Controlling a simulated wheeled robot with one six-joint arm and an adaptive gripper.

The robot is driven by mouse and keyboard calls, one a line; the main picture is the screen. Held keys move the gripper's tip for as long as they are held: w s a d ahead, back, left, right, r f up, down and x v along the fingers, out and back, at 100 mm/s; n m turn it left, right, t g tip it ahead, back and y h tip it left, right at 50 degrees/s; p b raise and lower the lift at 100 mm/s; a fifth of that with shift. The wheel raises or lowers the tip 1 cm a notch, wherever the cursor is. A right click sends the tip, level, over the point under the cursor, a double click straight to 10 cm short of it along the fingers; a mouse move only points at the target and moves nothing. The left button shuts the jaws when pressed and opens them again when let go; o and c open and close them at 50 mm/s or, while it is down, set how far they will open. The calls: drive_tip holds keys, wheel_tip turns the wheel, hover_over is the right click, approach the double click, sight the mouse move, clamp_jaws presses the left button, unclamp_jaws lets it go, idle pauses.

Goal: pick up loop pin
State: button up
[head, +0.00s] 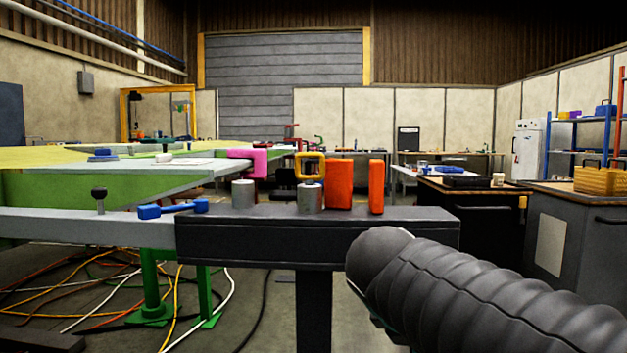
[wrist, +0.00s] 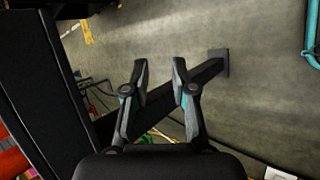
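The loop pin (head: 310,167) looks to be the yellow square ring standing upright on a grey cylinder (head: 310,198) on the dark shelf (head: 330,235) in the head view. I cannot make out the loop pin in the wrist view. My gripper (wrist: 160,75) shows in the wrist view with its two fingers apart and nothing between them. Behind the fingers are the shelf's post and the floor. In the head view only my dark ribbed arm shows at the lower right, and the gripper is hidden.
A pink C-shaped piece (head: 247,163) stands above another grey cylinder (head: 243,195) left of the loop pin. Orange-red blocks (head: 339,185) (head: 376,187) stand close on its right. A blue tool (head: 172,208) lies farther left. Cables (head: 100,300) cover the floor at left.

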drive_tip(key=w+a+r+n+t+h, duration=0.35)
drive_tip(key=w+a+r+n, duration=0.45)
drive_tip(key=w+a+r, duration=0.3)
drive_tip(key=n+t+h, duration=0.2)
drive_tip(key=n+t, duration=0.2)
drive_tip(key=n, duration=0.3)
approach(320, 167)
drive_tip(key=x, duration=0.5)
drive_tip(key=shift+w+d, duration=0.15)
drive_tip(key=shift+d, duration=0.1)
drive_tip(key=shift+x, duration=2.55)
drive_tip(key=shift+a, duration=0.15)
clamp_jaws()
